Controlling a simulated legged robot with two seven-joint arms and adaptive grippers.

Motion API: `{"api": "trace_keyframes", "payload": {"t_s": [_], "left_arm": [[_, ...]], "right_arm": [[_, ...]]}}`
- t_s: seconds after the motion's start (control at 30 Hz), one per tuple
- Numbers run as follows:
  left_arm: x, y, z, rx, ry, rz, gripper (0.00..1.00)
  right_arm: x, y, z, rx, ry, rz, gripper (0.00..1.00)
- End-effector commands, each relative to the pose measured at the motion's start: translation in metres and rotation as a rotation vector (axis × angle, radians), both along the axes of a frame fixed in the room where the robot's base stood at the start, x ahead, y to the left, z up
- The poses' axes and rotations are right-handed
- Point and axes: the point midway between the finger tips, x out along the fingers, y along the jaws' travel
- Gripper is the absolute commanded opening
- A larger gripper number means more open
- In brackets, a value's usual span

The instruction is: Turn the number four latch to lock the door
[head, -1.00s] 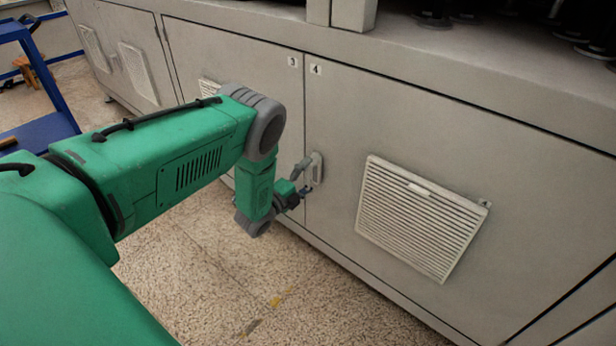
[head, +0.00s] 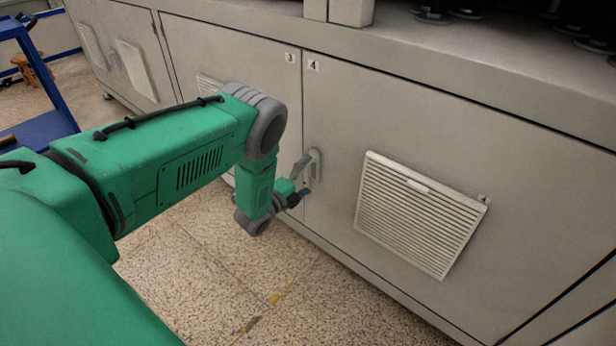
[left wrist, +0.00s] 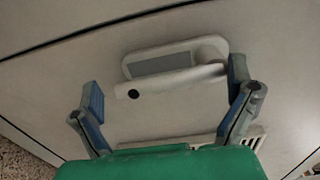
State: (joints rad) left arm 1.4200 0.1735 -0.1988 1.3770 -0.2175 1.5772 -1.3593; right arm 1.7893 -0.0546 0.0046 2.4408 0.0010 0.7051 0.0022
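The number four door (head: 345,120) is a grey cabinet panel that sits flush beside door three. Its latch (head: 316,166) is near the door's left edge, with a lever handle slanting down to the left. In the left wrist view the latch handle (left wrist: 170,82) lies at a small angle across its pale recessed plate (left wrist: 160,62). My left gripper (head: 298,196) is just below and left of the latch. In the left wrist view its fingers stand apart, one on each side of the handle, the right one close to the pivot end. Contact cannot be told. My right gripper is out of view.
A louvred vent (head: 420,214) is on door four, right of the latch. A heavy ledge (head: 440,65) overhangs the doors. A blue cart (head: 40,128) stands at the far left. The speckled floor (head: 220,290) before the cabinet is clear.

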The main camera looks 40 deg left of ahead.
Motion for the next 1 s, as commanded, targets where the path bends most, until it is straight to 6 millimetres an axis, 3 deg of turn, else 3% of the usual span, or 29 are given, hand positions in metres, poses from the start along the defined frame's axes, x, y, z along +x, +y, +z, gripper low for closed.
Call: {"api": "trace_keyframes", "payload": {"t_s": [0.17, 0.27, 0.7, 1.0], "left_arm": [[-0.006, 0.002, 0.001, 0.000, -0.001, 0.002, 0.98], [-0.019, 0.003, 0.000, 0.000, 0.001, 0.002, 0.98], [-0.104, 0.008, -0.001, 0.000, 0.003, 0.000, 0.98], [-0.119, 0.009, -0.001, 0.000, 0.001, -0.001, 0.98]], "right_arm": [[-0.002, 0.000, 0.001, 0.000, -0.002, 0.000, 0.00], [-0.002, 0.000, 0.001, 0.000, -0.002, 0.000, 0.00], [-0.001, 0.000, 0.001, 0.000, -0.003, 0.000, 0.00], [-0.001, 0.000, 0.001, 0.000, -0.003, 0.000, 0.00]]}}
